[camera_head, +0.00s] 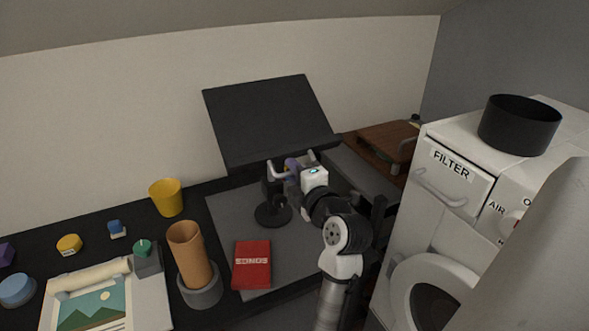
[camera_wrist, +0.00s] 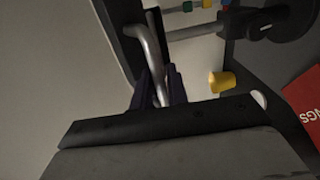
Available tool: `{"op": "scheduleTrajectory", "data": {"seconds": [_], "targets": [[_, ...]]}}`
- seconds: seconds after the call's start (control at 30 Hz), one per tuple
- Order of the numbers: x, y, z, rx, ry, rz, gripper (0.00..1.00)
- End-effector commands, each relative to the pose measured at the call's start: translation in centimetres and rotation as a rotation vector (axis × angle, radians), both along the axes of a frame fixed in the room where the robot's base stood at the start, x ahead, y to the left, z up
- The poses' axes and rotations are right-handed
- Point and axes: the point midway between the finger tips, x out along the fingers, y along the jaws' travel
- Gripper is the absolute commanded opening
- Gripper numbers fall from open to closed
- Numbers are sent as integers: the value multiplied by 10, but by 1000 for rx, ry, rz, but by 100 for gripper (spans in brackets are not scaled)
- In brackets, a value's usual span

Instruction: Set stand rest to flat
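The stand is black, with a wide rest panel (camera_head: 268,118) tilted steeply back on a short post and a round base (camera_head: 273,214). A silver handle (camera_head: 278,172) sticks out at the rest's lower edge. In the wrist view the bent handle (camera_wrist: 152,45) runs down between my fingers, beside the rest's dark edge (camera_wrist: 118,40). My gripper (camera_head: 293,167), with purple fingers, is at the handle in front of the rest. In the wrist view my gripper (camera_wrist: 160,88) appears shut on the handle, with little gap beside the bar.
A white cabinet labelled FILTER (camera_head: 450,170) stands close on the right. A wooden case (camera_head: 388,145) lies behind my arm.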

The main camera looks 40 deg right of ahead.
Motion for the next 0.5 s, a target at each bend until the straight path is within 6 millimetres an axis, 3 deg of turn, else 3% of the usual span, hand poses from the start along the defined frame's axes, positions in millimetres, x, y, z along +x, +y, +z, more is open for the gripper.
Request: {"op": "scheduleTrajectory", "data": {"seconds": [0.1, 0.23, 0.5], "targets": [[0, 0, 0, 0, 0, 0, 15], [0, 0, 0, 0, 0, 0, 0], [-1, 0, 0, 0, 0, 0, 0]]}}
